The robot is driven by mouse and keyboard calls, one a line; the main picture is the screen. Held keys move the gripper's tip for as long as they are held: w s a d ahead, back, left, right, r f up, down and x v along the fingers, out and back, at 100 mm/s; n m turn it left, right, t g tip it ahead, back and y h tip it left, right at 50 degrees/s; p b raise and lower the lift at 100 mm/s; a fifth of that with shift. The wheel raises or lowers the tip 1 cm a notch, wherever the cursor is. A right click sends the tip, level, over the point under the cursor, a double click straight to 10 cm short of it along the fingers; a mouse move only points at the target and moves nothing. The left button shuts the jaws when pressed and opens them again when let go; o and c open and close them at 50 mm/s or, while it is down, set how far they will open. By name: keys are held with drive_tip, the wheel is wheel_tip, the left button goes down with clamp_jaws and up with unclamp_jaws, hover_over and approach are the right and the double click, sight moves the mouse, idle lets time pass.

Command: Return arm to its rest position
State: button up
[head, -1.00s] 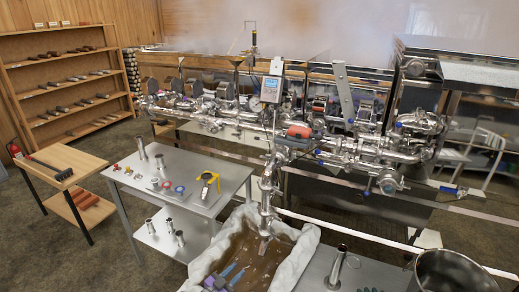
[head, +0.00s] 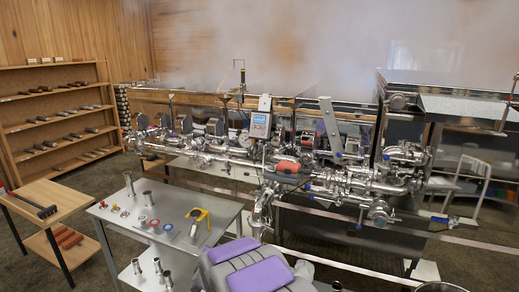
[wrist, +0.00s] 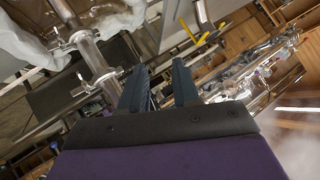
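My gripper (wrist: 161,66) is in the wrist view, with its two dark fingers apart and nothing between them. Pipework and a wooden shelf show beyond the fingers. In the head view my folded arm, grey with purple pads, fills the bottom middle. It stands in front of the vertical steel outlet pipe (head: 262,212) and covers most of the tub. The fingertips cannot be made out in the head view.
A steel evaporator pipe assembly (head: 230,158) with a red-handled part (head: 288,167) runs across the middle. A steel table (head: 224,215) with fittings and a yellow-handled tool (head: 201,214) stands left of my arm. A steel pot (head: 440,287) is at the bottom right. Floor shows between the tables.

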drive_tip(key=s+d+r+n+g+y, duration=0.1)
drive_tip(key=s+d+r+n+g, duration=0.1)
drive_tip(key=s+d+r, duration=0.35)
drive_tip(key=s+d+r+n+g+y, duration=0.1)
drive_tip(key=s+d+r+g, duration=0.2)
drive_tip(key=s, duration=0.6)
drive_tip(key=s+d+g+h, duration=0.1)
drive_tip(key=s+d, duration=0.5)
drive_tip(key=s, duration=0.6)
drive_tip(key=s+d+r+g+h, duration=0.1)
drive_tip(key=s+d+g, duration=0.3)
drive_tip(key=s+d, duration=0.3)
drive_tip(key=s+d+n+g+h, duration=0.1)
drive_tip(key=s+d, duration=0.6)
drive_tip(key=s, duration=1)
drive_tip(key=shift+s+r+g+h, duration=0.15)
drive_tip(key=shift+s+g+h, duration=0.15)
drive_tip(key=shift+g+h, duration=0.35)
